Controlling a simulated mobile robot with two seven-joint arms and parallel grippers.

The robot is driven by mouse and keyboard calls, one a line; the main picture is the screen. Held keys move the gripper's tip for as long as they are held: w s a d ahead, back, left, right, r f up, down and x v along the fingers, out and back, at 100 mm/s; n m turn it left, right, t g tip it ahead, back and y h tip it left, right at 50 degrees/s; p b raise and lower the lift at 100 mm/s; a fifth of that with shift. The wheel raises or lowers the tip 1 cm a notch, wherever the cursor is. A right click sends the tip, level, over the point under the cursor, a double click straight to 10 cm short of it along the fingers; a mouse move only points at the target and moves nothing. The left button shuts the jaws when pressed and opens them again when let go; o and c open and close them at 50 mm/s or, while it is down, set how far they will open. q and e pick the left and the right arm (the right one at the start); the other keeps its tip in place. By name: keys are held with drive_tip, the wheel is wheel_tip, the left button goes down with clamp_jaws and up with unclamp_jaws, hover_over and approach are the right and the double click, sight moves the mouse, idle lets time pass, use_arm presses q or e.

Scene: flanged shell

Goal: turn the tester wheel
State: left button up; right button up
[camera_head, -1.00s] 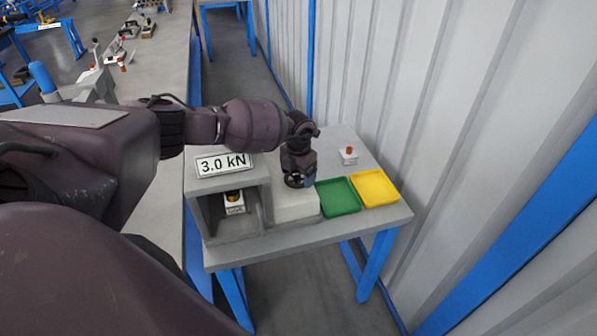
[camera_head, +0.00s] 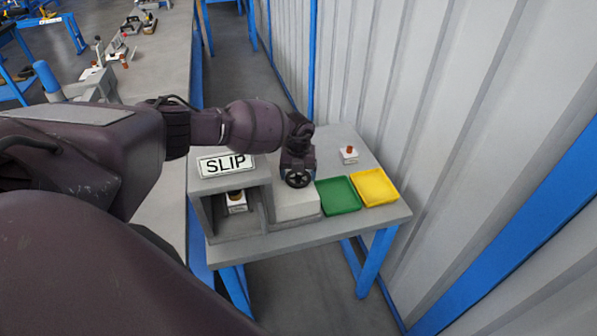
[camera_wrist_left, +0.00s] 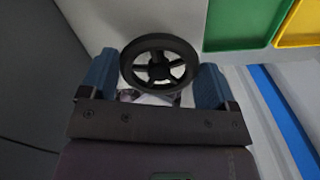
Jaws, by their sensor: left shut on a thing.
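The tester's sign (camera_head: 226,165) reads "SLIP". Below the sign, in the grey open-fronted housing (camera_head: 198,212), stands a small white block with a dark top (camera_head: 237,202). My right gripper is not in view.
A green tray (camera_head: 338,195) and a yellow tray (camera_head: 375,187) lie right of the block, both empty. A red button on a white base (camera_head: 349,155) stands behind them. A corrugated wall (camera_head: 430,120) closes off the right side. A long bench (camera_head: 155,60) runs along the left.

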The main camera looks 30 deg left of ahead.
sight(298, 175)
use_arm(q)
drive_tip(key=shift+r, duration=0.1)
idle(0.4)
drive_tip(key=o, duration=0.8)
wheel_tip(298, 175, up, 11)
drive_tip(key=shift+f+b, duration=0.1)
drive_tip(key=shift+b, duration=0.5)
